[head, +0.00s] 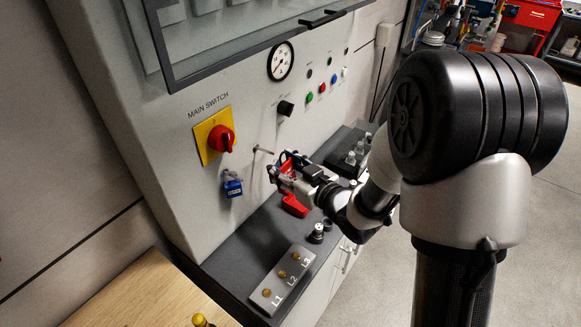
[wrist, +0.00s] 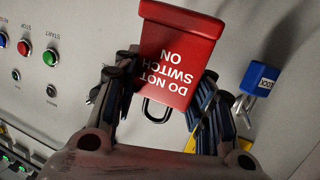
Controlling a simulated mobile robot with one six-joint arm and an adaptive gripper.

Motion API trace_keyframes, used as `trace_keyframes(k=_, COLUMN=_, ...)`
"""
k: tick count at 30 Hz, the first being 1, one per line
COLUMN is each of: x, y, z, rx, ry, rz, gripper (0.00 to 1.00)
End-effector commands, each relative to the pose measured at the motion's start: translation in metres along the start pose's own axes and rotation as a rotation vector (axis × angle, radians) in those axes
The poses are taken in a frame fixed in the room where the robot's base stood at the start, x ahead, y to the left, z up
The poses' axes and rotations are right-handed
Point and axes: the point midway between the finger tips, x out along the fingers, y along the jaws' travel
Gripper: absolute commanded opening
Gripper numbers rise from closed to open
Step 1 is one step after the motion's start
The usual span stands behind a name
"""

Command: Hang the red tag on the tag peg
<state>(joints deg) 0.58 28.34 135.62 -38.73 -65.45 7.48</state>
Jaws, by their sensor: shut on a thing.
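The red tag (wrist: 178,62), lettered "DO NOT SWITCH ON", is clamped between the two fingers of my gripper (wrist: 168,82) in the wrist view. Its lettering is upside down there, and a black loop (wrist: 155,112) shows at its top edge. In the head view my gripper (head: 284,176) is shut on it in front of the panel, and the red tag (head: 294,206) hangs below the fingers. The tag peg (head: 262,150) is a short pale rod on the panel, left of and slightly above my gripper. Tag and peg look apart. I cannot make out the peg in the wrist view.
Left of the peg are a red rotary switch (head: 221,139) on a yellow plate and a blue padlock (head: 232,185). A black knob (head: 285,108) is above. Below lie the dark ledge (head: 240,250) and a grey L1-L3 block (head: 282,280). A black holder (head: 350,150) stands right.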

Motion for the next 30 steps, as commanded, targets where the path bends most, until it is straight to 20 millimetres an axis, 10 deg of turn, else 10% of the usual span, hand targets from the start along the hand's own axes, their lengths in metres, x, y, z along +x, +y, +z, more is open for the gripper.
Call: trace_keyframes(k=30, x=0.049, y=-0.015, z=0.0, rx=-0.001, ry=0.001, rz=0.0, gripper=0.0)
